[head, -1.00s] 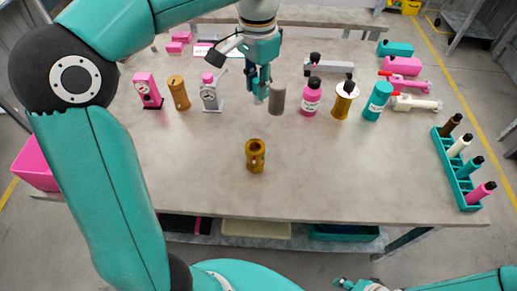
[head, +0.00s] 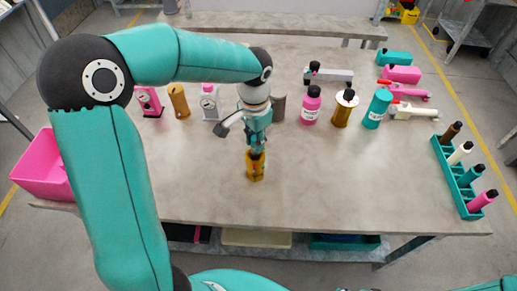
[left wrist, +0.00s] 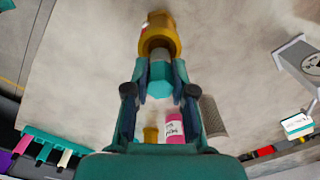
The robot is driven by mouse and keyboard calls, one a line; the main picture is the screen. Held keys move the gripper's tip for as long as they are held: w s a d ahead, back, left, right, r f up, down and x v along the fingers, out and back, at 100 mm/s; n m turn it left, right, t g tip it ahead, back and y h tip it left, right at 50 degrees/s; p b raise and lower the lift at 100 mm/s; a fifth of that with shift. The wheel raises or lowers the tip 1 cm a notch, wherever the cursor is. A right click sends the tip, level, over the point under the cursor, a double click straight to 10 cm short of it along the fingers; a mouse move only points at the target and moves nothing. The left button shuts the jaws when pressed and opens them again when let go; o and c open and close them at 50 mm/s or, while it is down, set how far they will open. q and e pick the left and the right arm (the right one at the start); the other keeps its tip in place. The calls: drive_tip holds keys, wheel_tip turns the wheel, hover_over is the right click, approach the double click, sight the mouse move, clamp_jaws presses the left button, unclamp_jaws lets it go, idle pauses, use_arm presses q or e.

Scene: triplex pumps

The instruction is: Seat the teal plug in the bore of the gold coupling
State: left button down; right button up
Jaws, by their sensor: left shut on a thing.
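The gold coupling (head: 256,171) stands upright on the bench directly below my left gripper (head: 257,147). In the left wrist view the coupling (left wrist: 159,36) is just beyond the fingertips. My left gripper (left wrist: 160,68) is shut on the teal plug (left wrist: 160,82), a short teal piece between its fingers. The plug's far end is at the coupling's near opening and appears lined up with it. I cannot tell whether it has entered the bore. In the head view the fingers hide the plug. My right gripper is not in view.
A grey cylinder (head: 279,108) stands behind my left gripper. A pink bottle (head: 311,106), a gold bottle (head: 343,110) and a teal bottle (head: 377,110) stand to its right. A teal rack (head: 454,180) is at the right edge. The bench front is clear.

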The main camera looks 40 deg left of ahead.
sight(255, 154)
use_arm(q)
wheel_tip(255, 154, down, 4)
drive_tip(key=shift+r, duration=0.2)
drive_tip(key=shift+f, duration=0.1)
drive_tip(key=shift+s+f+b, duration=0.1)
drive_tip(key=shift+f+b, duration=0.15)
drive_tip(key=shift+b, duration=0.1)
drive_tip(key=c, duration=1.2)
unclamp_jaws()
drive_tip(key=shift+d, duration=0.1)
drive_tip(key=shift+o, duration=1.1)
drive_tip(key=shift+f, duration=0.1)
drive_tip(key=shift+r, duration=0.2)
